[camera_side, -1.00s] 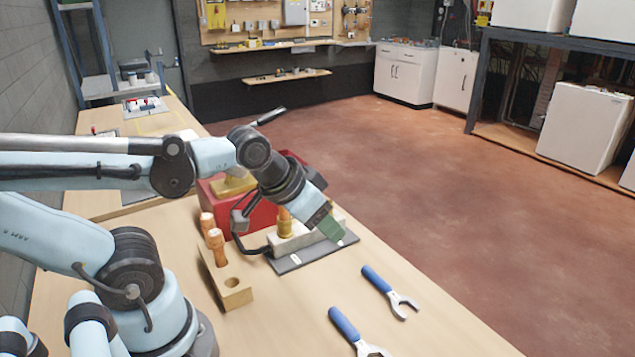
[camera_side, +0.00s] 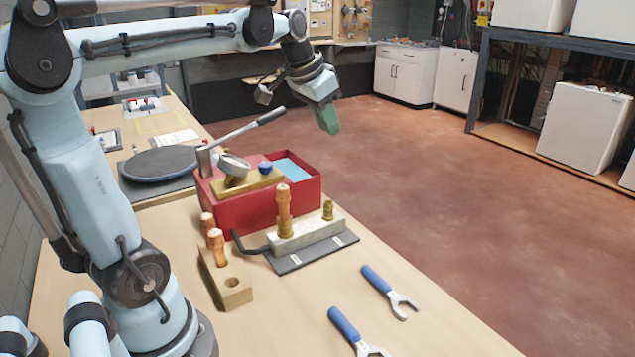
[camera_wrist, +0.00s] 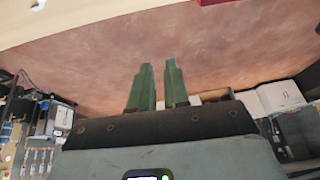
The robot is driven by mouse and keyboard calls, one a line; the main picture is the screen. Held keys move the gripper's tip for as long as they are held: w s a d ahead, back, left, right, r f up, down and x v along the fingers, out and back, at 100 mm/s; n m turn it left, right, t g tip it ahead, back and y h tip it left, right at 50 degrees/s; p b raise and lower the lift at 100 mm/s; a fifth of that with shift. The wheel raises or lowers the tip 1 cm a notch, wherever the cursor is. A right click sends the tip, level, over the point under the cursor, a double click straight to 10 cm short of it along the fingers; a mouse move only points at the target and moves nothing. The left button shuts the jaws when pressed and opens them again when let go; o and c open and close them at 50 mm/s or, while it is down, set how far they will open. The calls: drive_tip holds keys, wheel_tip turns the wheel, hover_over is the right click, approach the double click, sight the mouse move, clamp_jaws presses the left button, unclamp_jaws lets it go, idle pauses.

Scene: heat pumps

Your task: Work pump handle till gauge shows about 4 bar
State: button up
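The red test pump (camera_side: 245,207) stands on the bench, a box with blue water (camera_side: 292,172) at its right end. Its lever handle (camera_side: 245,129) slopes up to the right and ends in a dark grip. A round gauge (camera_side: 234,166) sits on the brass-coloured top; its dial cannot be read. A black hose runs from the pump to a grey metal block (camera_side: 305,232) with an upright copper stub (camera_side: 283,203) in a brass fitting.
A wooden holder (camera_side: 228,285) with copper pieces stands in front of the pump. Two blue-handled wrenches (camera_side: 390,292) lie at the front right. A round dark disc (camera_side: 160,163) lies behind left. Bare bench lies around the wrenches.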

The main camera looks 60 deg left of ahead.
drive_tip(key=w+a+r, duration=0.2)
drive_tip(key=a+r, duration=0.1)
drive_tip(key=a, duration=1.1)
drive_tip(key=g, duration=0.1)
hover_over(274, 111)
drive_tip(key=shift+f+h, duration=0.4)
drive_tip(key=shift+f, duration=0.1)
drive_tip(key=shift+a+f, duration=0.2)
drive_tip(key=shift+f, duration=2.2)
drive_tip(key=shift+f, duration=3.3)
drive_tip(key=shift+r, duration=0.1)
drive_tip(key=shift+r, duration=5.6)
